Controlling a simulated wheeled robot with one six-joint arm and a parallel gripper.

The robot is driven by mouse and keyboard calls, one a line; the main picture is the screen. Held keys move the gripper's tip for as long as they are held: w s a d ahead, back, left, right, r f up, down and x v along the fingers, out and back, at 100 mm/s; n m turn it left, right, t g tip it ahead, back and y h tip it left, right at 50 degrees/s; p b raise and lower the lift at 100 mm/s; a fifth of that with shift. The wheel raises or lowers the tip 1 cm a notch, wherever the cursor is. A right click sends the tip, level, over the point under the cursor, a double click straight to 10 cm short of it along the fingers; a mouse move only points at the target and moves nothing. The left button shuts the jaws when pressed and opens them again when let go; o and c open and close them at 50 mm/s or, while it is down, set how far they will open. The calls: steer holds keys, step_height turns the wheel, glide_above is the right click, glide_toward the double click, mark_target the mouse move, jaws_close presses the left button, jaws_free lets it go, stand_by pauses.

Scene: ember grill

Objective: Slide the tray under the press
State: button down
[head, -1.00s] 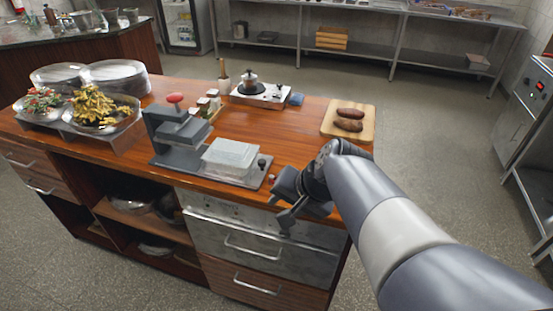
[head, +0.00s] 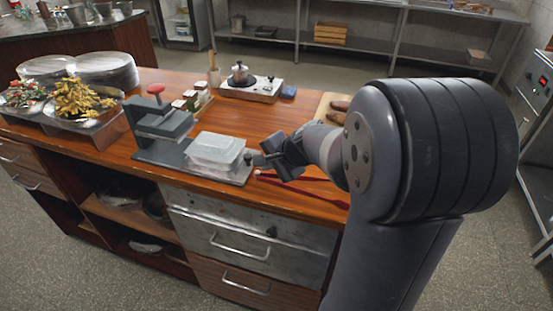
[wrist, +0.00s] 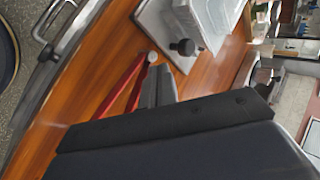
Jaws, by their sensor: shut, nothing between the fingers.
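The tray is a pale, translucent box (head: 215,150) on a grey base plate, with a dark knob (head: 248,158) at its right end. The knob (wrist: 184,47) also shows in the wrist view, near the tray's pale edge (wrist: 212,22). The grey press (head: 160,122) with a red top knob stands to the left of the tray; the tray is beside it, not beneath its head. My gripper (head: 270,152) is shut and empty, just to the right of the knob.
Red tongs (head: 305,179) lie on the wooden counter just in front of my gripper. A small burner with a pot (head: 250,88) stands behind. A cutting board (head: 328,103) is partly hidden by my arm. Food platters (head: 85,105) stand at the left.

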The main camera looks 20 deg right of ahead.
mark_target(205, 144)
steer(key=shift+w+a+f+p, duration=0.15)
steer(key=shift+w+a, duration=0.15)
steer(key=shift+w, duration=0.25)
steer(key=shift+w+a+r+p, duration=0.15)
steer(key=shift+w+a, duration=0.15)
steer(key=shift+w, duration=0.3)
steer(key=shift+w+a+f+p, duration=0.15)
steer(key=shift+w+a, duration=0.15)
steer(key=shift+w, duration=0.25)
steer(key=shift+a, duration=0.1)
steer(key=w+a+p, duration=0.2)
steer(key=w+a, duration=0.1)
steer(key=a, duration=0.1)
steer(key=w+a+p, duration=0.2)
steer(key=w+a, duration=0.1)
steer(key=a, duration=0.1)
steer(key=w+a+p, duration=0.2)
steer(key=w+a, duration=0.1)
steer(key=a, duration=0.1)
steer(key=shift+w+a, duration=0.2)
steer(key=shift+a, duration=0.2)
